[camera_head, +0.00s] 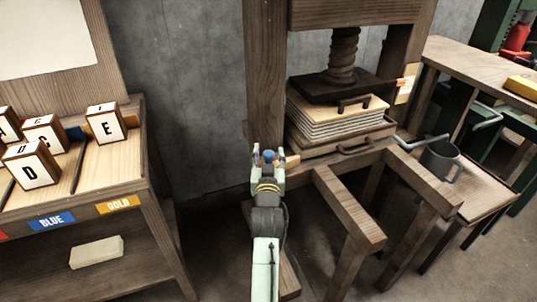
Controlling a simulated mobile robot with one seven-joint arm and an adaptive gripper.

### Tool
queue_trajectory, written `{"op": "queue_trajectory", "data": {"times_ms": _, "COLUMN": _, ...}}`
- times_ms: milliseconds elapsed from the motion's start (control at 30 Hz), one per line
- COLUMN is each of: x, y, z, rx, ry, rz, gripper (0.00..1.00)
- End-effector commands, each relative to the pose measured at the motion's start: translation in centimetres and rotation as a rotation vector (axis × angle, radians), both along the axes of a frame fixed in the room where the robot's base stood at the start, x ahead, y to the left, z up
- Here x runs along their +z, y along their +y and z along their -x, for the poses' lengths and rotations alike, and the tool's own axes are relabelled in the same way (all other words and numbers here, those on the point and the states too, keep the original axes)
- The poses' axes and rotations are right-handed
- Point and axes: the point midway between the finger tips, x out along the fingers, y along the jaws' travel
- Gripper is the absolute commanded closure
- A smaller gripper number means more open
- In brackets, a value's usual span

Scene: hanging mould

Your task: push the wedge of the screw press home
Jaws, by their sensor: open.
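The wooden screw press (265,75) stands right of centre. Its thick screw (343,52) meets a dark pressing board (335,88). My gripper (268,160) is open in front of the foot of the press's left post, with my arm reaching up from the bottom edge. A small blue knob (268,155) shows between or just beyond the fingertips. A light wooden piece (291,160) shows just right of the fingers. Either may belong to the wedge; I cannot tell. Contact between the fingers and these parts cannot be made out. My gripper hides part of this spot.
A pale layered stack (330,117) with handled boards lies under the pressing board. Wooden rails (350,208) jut forward from the press, right of my arm. A shelf (120,165) with lettered blocks (106,123) stands left.

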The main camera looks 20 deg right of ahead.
Motion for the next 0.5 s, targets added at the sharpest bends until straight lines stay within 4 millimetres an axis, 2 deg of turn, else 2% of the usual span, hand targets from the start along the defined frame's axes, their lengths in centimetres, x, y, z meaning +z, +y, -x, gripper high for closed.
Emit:
{"op": "queue_trajectory", "data": {"times_ms": 100, "x": 0.0, "y": 0.01, "z": 0.03, "rx": 0.0, "ry": 0.0, "rz": 0.0, "gripper": 0.54}}
{"op": "queue_trajectory", "data": {"times_ms": 500, "x": 0.0, "y": 0.03, "z": 0.04, "rx": 0.0, "ry": 0.0, "rz": 0.0, "gripper": 0.8}}
